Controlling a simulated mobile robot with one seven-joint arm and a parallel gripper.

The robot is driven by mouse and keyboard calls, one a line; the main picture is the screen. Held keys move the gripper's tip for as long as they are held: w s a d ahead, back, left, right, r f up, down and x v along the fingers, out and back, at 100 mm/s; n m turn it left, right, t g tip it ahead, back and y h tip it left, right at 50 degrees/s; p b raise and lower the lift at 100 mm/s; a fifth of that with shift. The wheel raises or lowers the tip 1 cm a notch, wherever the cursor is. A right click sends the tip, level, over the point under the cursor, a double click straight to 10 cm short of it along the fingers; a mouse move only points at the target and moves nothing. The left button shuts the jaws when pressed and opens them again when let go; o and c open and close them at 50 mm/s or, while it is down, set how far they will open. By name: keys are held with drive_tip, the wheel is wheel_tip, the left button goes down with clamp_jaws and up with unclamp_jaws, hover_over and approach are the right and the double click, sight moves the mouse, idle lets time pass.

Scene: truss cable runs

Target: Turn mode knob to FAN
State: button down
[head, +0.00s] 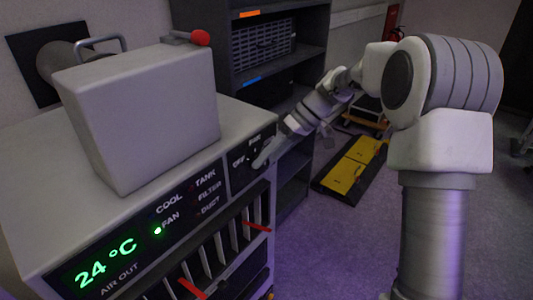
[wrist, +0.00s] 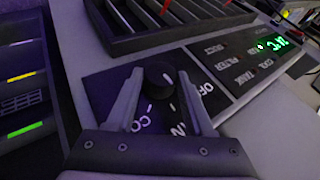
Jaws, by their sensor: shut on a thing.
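The mode knob (wrist: 159,76) is a small dark round knob with a pale mark on a black panel. My gripper (wrist: 162,74) has one finger on each side of it and is shut on it. Around the knob, the wrist view shows the OFF label (wrist: 205,88) and parts of the FAN and COOL labels, cut off by my gripper. The pale mark is at the knob's lower right; its exact heading is hard to tell. In the head view my gripper (head: 262,158) hides the knob. The green FAN lamp (head: 158,231) is lit beside its label.
The display (head: 105,262) reads 24 °C. A vent grille with red strips lies below the panel. A dark shelf rack (head: 225,65) stands behind; a yellow-black ramp (head: 355,163) is on the floor.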

drive_tip(key=shift+g+y, duration=0.3)
idle(0.4)
drive_tip(key=shift+c, duration=1.4)
unclamp_jaws()
drive_tip(key=p+v, duration=0.2)
drive_tip(key=v, duration=1.5)
drive_tip(key=shift+d, duration=0.15)
drive_tip(key=shift+r, duration=0.15)
